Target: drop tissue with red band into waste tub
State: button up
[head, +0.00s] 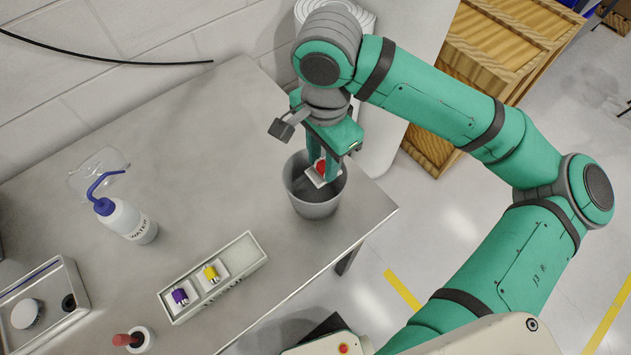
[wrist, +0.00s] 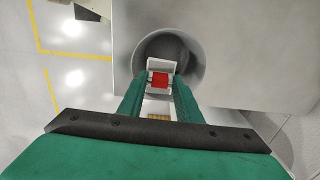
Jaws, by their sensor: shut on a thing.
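The tissue with the red band (head: 321,168) is white with a red strip, and it is held between the fingers of my gripper (head: 325,165). It also shows in the wrist view (wrist: 159,80) between the two green fingertips (wrist: 158,88). The grey round waste tub (head: 314,208) stands near the right corner of the metal table. The tissue and fingertips are over the tub's open mouth; in the wrist view the tub (wrist: 196,68) lies directly beyond them. I cannot tell how far below the rim the tissue reaches.
A long holder (head: 213,278) carries tissues with a purple band (head: 180,296) and a yellow band (head: 211,273). A water bottle (head: 127,220), a clear dish (head: 98,174), a red-topped item (head: 133,340) and a metal tray (head: 70,325) stand left. The table's middle is clear.

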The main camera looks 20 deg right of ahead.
jog(key=shift+f, duration=0.75)
jog(key=o, duration=1)
notch_tip(320, 180, up, 10)
jog(key=shift+f, duration=0.25)
jog(key=shift+r, duration=0.65)
